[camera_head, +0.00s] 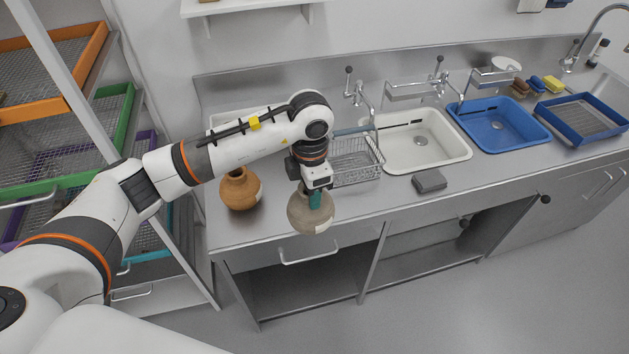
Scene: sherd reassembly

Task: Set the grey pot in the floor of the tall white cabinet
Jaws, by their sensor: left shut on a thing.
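The grey pot (308,217) is a round vessel hanging under my left gripper (315,199), near the front edge of the steel counter. My left gripper comes down from above and is shut on the pot's upper part, hiding its mouth. The pot overlaps the counter's edge in the picture; I cannot tell its exact height above the counter. A tall white cabinet is not recognisable in this view. My right gripper is not in view.
An orange-brown pot (239,190) stands on the counter (262,226) left of the grey pot. A wire rack (355,162), a white sink (400,150), a blue basin (500,128) and a grey block (429,181) lie rightward. A rack with coloured trays (60,110) stands left.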

